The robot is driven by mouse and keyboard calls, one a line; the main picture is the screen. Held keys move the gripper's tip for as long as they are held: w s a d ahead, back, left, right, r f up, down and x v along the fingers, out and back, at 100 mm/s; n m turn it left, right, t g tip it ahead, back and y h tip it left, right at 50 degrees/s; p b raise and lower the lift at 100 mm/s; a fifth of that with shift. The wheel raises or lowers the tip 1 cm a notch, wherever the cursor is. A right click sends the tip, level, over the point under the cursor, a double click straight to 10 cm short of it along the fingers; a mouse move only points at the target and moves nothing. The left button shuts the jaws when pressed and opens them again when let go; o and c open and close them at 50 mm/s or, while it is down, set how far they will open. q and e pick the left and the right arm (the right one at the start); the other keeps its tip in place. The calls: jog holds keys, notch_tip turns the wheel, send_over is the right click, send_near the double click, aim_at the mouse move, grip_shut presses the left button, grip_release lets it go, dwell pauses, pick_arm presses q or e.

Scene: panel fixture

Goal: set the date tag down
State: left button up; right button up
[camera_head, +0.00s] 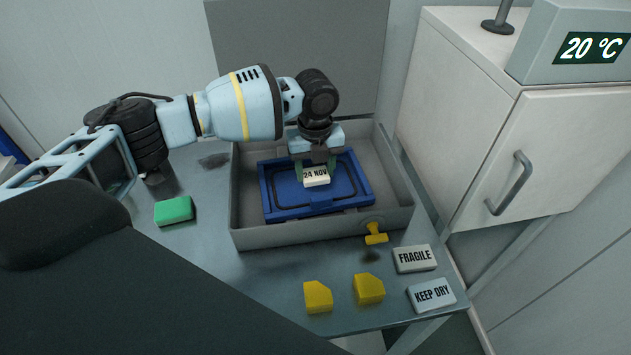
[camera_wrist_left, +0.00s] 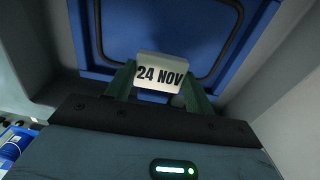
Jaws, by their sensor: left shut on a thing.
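The date tag (camera_head: 316,178) is a small white block that reads "24 NOV". My left gripper (camera_head: 316,170) is shut on it, with a green finger on each side. The tag is over the blue panel (camera_head: 350,203), which lies inside the grey tray (camera_head: 290,237). In the left wrist view the tag (camera_wrist_left: 161,76) sits between the fingertips (camera_wrist_left: 160,84), its print facing the camera, with the blue panel (camera_wrist_left: 84,45) behind it. I cannot tell whether the tag touches the panel. My right gripper is not in view.
A green block (camera_head: 174,210) lies left of the tray. Two yellow blocks (camera_head: 318,296) (camera_head: 369,289), a "FRAGILE" tag (camera_head: 414,258) and a "KEEP DRY" tag (camera_head: 431,294) lie in front. A yellow clip (camera_head: 375,234) is at the tray's front wall. A white cabinet (camera_head: 545,150) stands at right.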

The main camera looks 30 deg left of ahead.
aim_at(316, 192)
pick_arm(q)
jog(key=shift+f, duration=2.35)
jog(key=shift+f, duration=0.2)
jog(key=o, duration=0.9)
jog(key=shift+o, duration=0.2)
jog(key=shift+r, duration=0.15)
notch_tip(316, 192, up, 12)
jog(key=shift+r, duration=0.1)
